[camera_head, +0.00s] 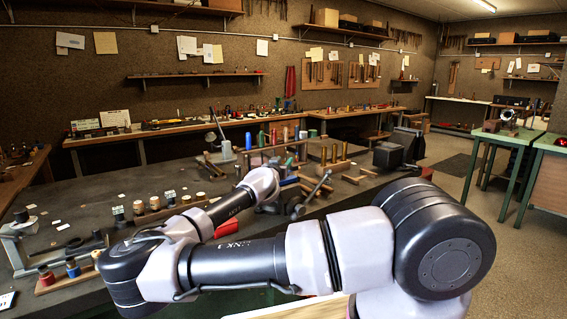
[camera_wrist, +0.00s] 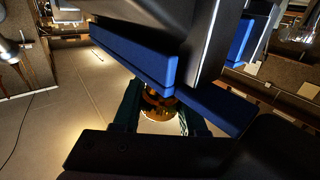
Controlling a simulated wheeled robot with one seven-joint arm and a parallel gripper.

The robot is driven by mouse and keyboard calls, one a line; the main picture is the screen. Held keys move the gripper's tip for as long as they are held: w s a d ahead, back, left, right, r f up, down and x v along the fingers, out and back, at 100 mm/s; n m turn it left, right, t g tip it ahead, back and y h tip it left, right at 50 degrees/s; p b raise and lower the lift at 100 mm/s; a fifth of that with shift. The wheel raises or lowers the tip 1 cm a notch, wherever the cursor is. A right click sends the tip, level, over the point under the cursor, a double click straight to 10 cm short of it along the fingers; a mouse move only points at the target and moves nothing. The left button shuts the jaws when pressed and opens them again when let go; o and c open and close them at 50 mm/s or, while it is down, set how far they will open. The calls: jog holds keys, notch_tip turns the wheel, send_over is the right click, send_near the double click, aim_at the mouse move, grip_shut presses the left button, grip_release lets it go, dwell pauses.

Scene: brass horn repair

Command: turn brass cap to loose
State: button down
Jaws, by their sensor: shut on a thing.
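The brass cap (camera_wrist: 155,101) shows in the wrist view as a round, shiny golden thing, partly covered by a blue bar above it. My gripper (camera_wrist: 160,110) has its two dark fingers on either side of the cap and is shut on it. Whether the cap is loose or tight cannot be told. In the head view my arm reaches left and then bends back over the dark workbench (camera_head: 95,190). The cap cannot be made out there.
Long blue bars (camera_wrist: 135,55) on a grey metal body lie close to my fingers in the wrist view. On the workbench stand spools (camera_head: 155,203), small tools and a dark vise-like block (camera_head: 388,155). A green bench (camera_head: 508,136) stands right, with open floor before it.

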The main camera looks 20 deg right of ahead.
jog(key=shift+n+t+y, duration=0.3)
jog(key=shift+y, duration=0.2)
jog(key=shift+w+a+n+t+y, duration=0.15)
jog(key=shift+n+t+y, duration=0.1)
jog(key=shift+n+y, duration=0.35)
jog(key=shift+s+a+n+t+y, duration=0.1)
jog(key=shift+n+t+y, duration=0.25)
jog(key=shift+y, duration=0.45)
jog(key=shift+w+a+n+t+y, duration=0.1)
jog(key=shift+a+n+t+y, duration=0.1)
jog(key=shift+n+y, duration=0.4)
jog(key=shift+a+r+n+y, duration=0.1)
jog(key=shift+n+y, duration=0.55)
jog(key=shift+y, duration=0.5)
jog(key=shift+a+r+n+y, duration=0.1)
jog(key=shift+n+y, duration=0.5)
jog(key=shift+y, duration=0.55)
jog(key=shift+a+n+y, duration=0.15)
jog(key=shift+n+y, duration=0.45)
jog(key=shift+y, duration=0.25)
jog(key=shift+a+n+y, duration=0.15)
jog(key=shift+n+y, duration=0.45)
jog(key=shift+y, duration=0.25)
jog(key=shift+a+f+n+g+y, duration=0.1)
jog(key=shift+a+n+g+y, duration=0.2)
jog(key=shift+n+y, duration=0.7)
jog(key=shift+a+f+g+y, duration=0.15)
jog(key=shift+g+y, duration=0.15)
jog(key=shift+y, duration=0.5)
